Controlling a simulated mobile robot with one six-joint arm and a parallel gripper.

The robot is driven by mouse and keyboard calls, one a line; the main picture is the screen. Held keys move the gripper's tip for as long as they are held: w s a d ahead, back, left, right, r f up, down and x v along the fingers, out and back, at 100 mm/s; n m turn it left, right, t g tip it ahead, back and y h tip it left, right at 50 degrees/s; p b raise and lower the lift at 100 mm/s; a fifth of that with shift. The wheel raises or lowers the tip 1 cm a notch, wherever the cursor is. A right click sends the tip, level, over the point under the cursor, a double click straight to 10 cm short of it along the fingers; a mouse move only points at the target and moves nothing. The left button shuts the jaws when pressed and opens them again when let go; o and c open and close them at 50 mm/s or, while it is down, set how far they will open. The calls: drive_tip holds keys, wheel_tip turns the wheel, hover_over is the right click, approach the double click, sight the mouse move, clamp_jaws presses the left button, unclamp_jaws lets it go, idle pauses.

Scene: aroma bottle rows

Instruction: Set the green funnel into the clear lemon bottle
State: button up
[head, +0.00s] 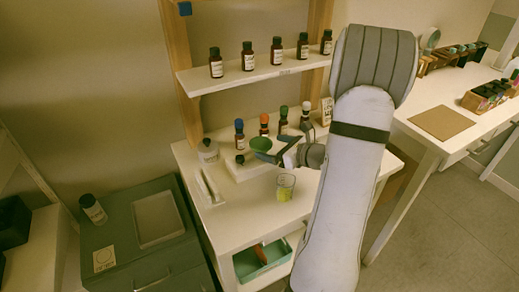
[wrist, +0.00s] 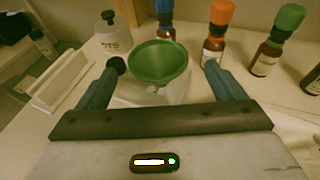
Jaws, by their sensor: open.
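In the wrist view the funnel (wrist: 158,62) lies between the two fingers of my gripper (wrist: 163,72), with a gap on both sides. My gripper (head: 266,151) is open and empty. A clear bottle (head: 208,151) with a dark top stands at the left back; it also shows in the wrist view (wrist: 116,40). Its label is only partly legible, so I cannot tell if it is lemon.
Brown bottles with blue (head: 239,134), orange (head: 264,125) and green (head: 283,120) caps stand behind. A black cap (wrist: 116,65) is close by the left finger. A white tray (head: 209,188) lies left.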

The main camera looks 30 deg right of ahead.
sight(255, 143)
drive_tip(key=x, duration=0.5)
drive_tip(key=shift+w+a+r, duration=0.1)
drive_tip(key=shift+w+a, duration=0.1)
drive_tip(key=c, duration=1)
drive_tip(key=shift+c, duration=0.2)
